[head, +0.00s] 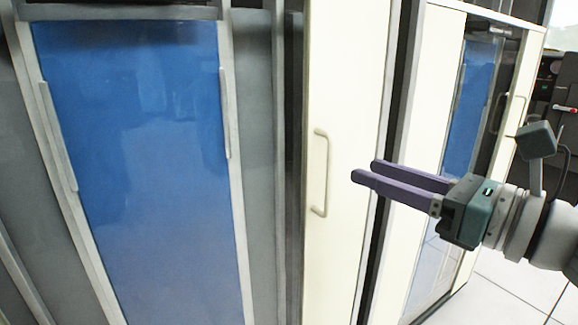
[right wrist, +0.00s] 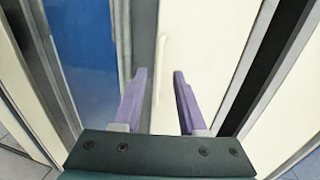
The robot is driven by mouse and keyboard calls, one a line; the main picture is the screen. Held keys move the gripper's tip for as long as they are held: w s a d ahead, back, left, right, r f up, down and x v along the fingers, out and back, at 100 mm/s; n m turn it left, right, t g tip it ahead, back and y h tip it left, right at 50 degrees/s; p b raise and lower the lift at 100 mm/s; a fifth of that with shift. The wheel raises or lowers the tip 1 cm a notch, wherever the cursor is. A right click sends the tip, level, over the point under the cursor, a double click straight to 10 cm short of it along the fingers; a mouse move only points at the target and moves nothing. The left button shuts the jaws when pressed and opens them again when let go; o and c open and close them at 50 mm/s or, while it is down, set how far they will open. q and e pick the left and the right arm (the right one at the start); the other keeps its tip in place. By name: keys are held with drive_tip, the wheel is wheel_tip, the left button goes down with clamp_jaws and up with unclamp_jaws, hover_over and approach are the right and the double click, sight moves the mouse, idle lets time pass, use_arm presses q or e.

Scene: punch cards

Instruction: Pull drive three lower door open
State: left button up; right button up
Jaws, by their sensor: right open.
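A tall cream door (head: 340,80) stands in the middle of the head view, with a cream vertical bar handle (head: 319,172) on it. My right gripper (head: 366,171) comes in from the right, with two purple fingers pointing left toward the handle. It is open and empty, and the fingertips are apart from the handle. In the right wrist view, the handle (right wrist: 161,60) shows beyond and between the open fingers (right wrist: 159,73), on the cream door (right wrist: 205,50). No label shows which door is drive three lower. My left gripper is not in view.
A large blue panel (head: 135,150) in a grey frame stands to the left of the cream door. Another cream cabinet with a blue window (head: 472,105) and a handle stands to the right. White floor tiles (head: 505,295) show at lower right.

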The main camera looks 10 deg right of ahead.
sight(333, 159)
drive_tip(key=b+x, duration=0.1)
drive_tip(key=x, duration=0.5)
drive_tip(key=shift+w+a, duration=0.15)
drive_tip(key=shift+w, duration=0.1)
drive_tip(key=shift+c, duration=0.4)
clamp_jaws()
idle(0.7)
